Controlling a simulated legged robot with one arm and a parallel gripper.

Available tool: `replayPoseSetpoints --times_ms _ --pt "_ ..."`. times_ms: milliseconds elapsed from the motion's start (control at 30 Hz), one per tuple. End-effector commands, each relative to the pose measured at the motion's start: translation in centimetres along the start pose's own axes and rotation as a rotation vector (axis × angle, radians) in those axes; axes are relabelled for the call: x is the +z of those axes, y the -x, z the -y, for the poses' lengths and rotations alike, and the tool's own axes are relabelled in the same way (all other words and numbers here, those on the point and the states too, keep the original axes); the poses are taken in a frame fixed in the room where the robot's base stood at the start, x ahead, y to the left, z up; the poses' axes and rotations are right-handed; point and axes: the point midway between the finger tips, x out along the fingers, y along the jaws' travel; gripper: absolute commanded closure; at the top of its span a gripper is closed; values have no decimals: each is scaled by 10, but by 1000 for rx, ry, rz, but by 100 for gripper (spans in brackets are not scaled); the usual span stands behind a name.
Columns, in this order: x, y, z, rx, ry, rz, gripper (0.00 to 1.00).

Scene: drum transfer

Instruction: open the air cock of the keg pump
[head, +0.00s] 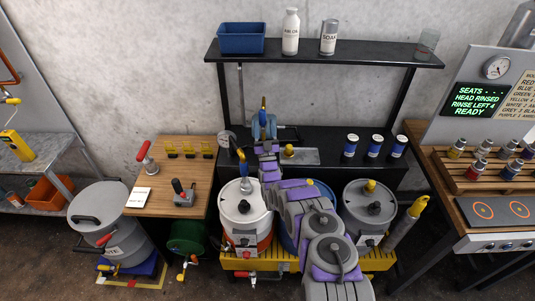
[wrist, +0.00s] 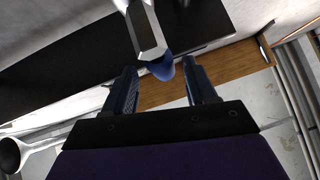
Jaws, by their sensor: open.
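My gripper (wrist: 162,85) is open in the wrist view, its two dark blue fingers apart. A rounded blue tip (wrist: 163,68) on a grey metal piece (wrist: 147,32) shows at the gap between the fingertips; I cannot tell if they touch it. It may be the air cock handle. The white keg (head: 243,203) stands left of my arm. My arm hides much of the pump area.
A grey keg (head: 369,205) with a yellow knob stands right of my arm. A dark shelf (head: 380,54) spans above, with a blue bin (head: 241,37) and bottles. Several blue and white cans (head: 375,145) stand on the rear bench. A wooden table (head: 170,150) is at left.

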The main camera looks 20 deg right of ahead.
Motion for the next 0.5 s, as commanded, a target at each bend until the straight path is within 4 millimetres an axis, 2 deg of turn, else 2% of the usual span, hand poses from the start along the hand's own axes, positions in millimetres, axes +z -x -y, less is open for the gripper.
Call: replayPoseSetpoints --times_ms 233,500 --pt "1 57 0 0 -1 6 43" --pt "3 89 -4 4 2 2 43"
